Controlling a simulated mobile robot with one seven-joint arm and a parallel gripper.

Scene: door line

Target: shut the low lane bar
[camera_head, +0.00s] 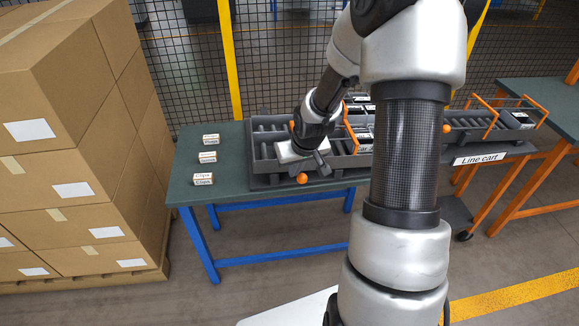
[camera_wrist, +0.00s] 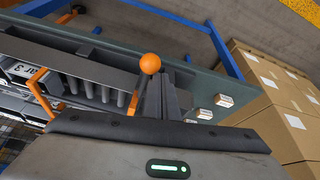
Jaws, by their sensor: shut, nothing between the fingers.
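The grey roller lane (camera_head: 262,150) sits on the green-topped table, with an orange bar (camera_head: 349,128) standing over it right of my gripper. In the wrist view this orange bar (camera_wrist: 40,97) is at the left. An orange ball knob (camera_head: 302,178) shows at the lane's front edge; it also shows in the wrist view (camera_wrist: 150,63). My gripper (camera_head: 322,165) is shut and empty, low over the front of the lane. In the wrist view its fingertips (camera_wrist: 160,82) appear close to the knob; I cannot tell whether they touch. How the knob joins the bar is hidden.
Small Clips boxes (camera_head: 207,157) stand on the table's left. Stacked cartons (camera_head: 75,150) are at the far left. The Line cart (camera_head: 480,158) stands at right, with another orange knob (camera_head: 446,128) and orange bars (camera_head: 492,117). A mesh fence is behind. My arm hides the middle.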

